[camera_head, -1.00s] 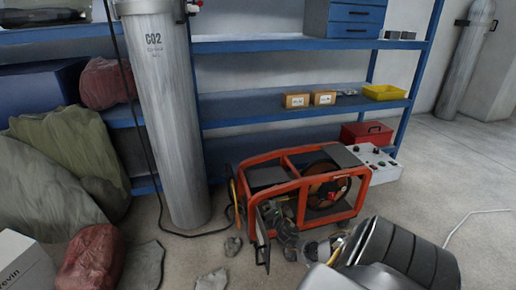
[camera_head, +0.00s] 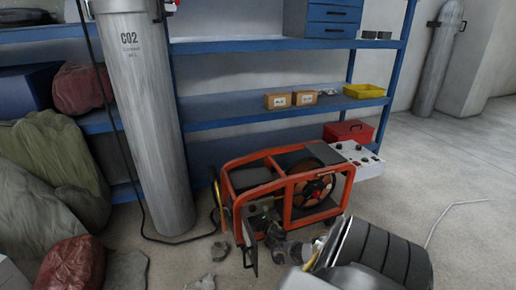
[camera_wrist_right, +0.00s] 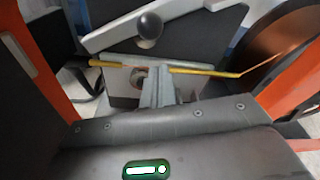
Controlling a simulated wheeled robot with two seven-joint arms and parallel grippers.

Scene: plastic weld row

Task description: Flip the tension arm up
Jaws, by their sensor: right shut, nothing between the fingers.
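The orange-framed wire feeder (camera_head: 285,192) stands on the floor in front of the shelf. In the right wrist view, a pale grey bar (camera_wrist_right: 195,14) with a black ball knob (camera_wrist_right: 149,27) slants up to the right; it looks like the tension arm. My right gripper (camera_head: 264,220) reaches in at the front left of the feeder frame. In the wrist view its fingers (camera_wrist_right: 158,88) are together and empty, just below the knob and apart from it. The bar's pivot is not clear. My left gripper is out of view.
A CO2 cylinder (camera_head: 148,120) stands left of the feeder. A control box (camera_head: 357,160) and red toolbox (camera_head: 348,131) sit behind it on the right. The wire spool (camera_wrist_right: 275,55) and orange frame bars (camera_wrist_right: 50,70) flank my gripper closely.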

